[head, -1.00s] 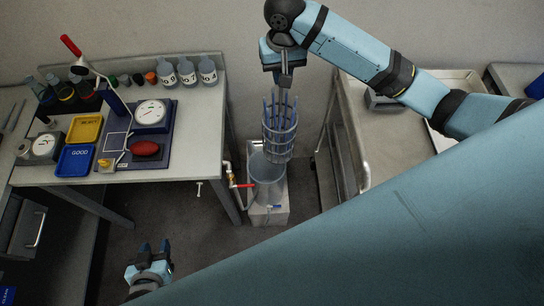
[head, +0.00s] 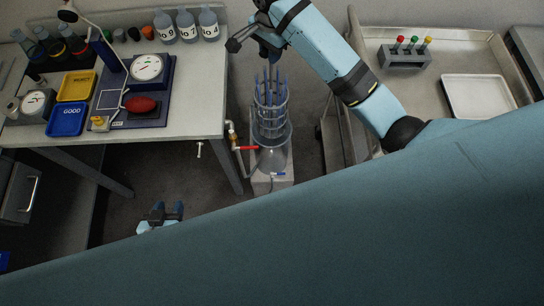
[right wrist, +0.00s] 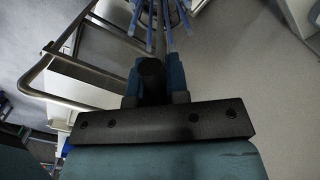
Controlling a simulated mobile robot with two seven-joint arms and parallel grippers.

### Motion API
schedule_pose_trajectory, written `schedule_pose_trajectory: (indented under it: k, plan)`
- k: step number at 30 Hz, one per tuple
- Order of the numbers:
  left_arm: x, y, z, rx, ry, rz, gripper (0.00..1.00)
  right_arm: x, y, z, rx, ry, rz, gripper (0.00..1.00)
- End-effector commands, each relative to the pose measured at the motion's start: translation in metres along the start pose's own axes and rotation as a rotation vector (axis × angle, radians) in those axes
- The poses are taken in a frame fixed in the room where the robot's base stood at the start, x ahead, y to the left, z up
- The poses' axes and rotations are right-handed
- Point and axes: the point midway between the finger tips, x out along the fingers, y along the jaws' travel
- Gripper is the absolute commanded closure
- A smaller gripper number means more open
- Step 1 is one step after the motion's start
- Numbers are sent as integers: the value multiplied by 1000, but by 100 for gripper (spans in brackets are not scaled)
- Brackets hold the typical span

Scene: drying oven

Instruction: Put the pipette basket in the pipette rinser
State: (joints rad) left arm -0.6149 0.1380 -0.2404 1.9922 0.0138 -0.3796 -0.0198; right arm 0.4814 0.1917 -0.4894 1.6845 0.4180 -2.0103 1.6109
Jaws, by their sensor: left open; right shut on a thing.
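The pipette basket (head: 270,118), a wire cage with blue pipettes standing in it, hangs upright below my right gripper (head: 268,57). That gripper is shut on the top of the basket; the exact grip is hard to make out. The pipettes (right wrist: 167,18) also show beyond the gripper (right wrist: 153,80) in the right wrist view. The pipette rinser (head: 273,160), a clear cylinder on a pale block, stands on the floor directly under the basket. The basket's lower end overlaps the rinser's mouth and seems to be inside it. My left gripper (head: 162,212) is open and empty, low at centre left.
A workbench (head: 200,105) with bottles, trays and a dial scale stands left of the rinser. A pipe with a red-handled valve (head: 246,148) is close beside it. A metal cart (head: 440,95) with a tube rack and white tray stands to the right.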

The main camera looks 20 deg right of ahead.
Motion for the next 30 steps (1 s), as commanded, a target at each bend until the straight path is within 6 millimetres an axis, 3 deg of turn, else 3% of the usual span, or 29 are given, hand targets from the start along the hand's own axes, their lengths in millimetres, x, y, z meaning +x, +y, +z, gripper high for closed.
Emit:
schedule_pose_trajectory:
  k: [9, 11, 24, 30]
  plan:
    - [29, -3, 41, 2, 10, -3, 57, 72, 0, 1, 17, -2, 2, 100]
    - [26, -4, 38, 3, -1, -4, 57, 81, 0, 0, 16, 1, 5, 100]
    - [27, -6, 40, 5, 6, -7, 57, 198, 0, 0, 15, 1, 4, 100]
    - [29, -6, 42, 4, 6, -7, 57, 234, 0, 0, 14, 1, 2, 100]
